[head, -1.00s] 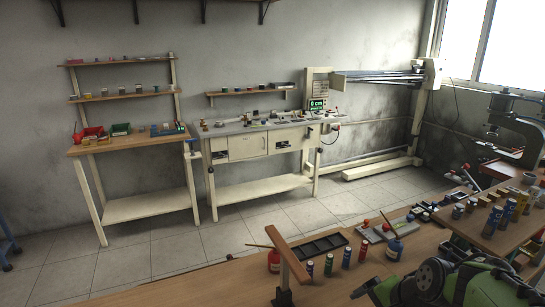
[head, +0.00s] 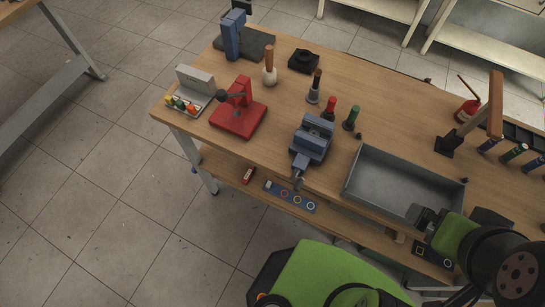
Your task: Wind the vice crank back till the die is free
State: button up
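A blue-grey vice (head: 311,140) stands at the front edge of the wooden bench, in the middle of the head view. Its screw end and crank (head: 298,180) point toward me and hang over the front edge; the crank is small and partly dark. I cannot make out a separate die between the jaws. My gripper (head: 424,217) is at the lower right, dark and on the end of my green arm, over the near corner of the grey tray. It is well right of the vice and not touching it. Its fingers are too small and dark to read.
The empty-looking grey tray (head: 404,184) lies right of the vice. A red press (head: 238,110), a blue-column stand (head: 235,38) and several handled tools stand on the left half of the bench (head: 385,105). A low shelf beneath holds a ringed panel (head: 290,197). Floor is clear at left.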

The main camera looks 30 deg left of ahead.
aim_at(294, 177)
jog(key=k+u, duration=0.1)
jog(key=u, duration=0.3)
jog(key=k+j+u, duration=0.1)
jog(key=u, duration=0.3)
jog(key=j+u, duration=0.15)
jog(key=u, duration=0.25)
jog(key=k+j, duration=0.05)
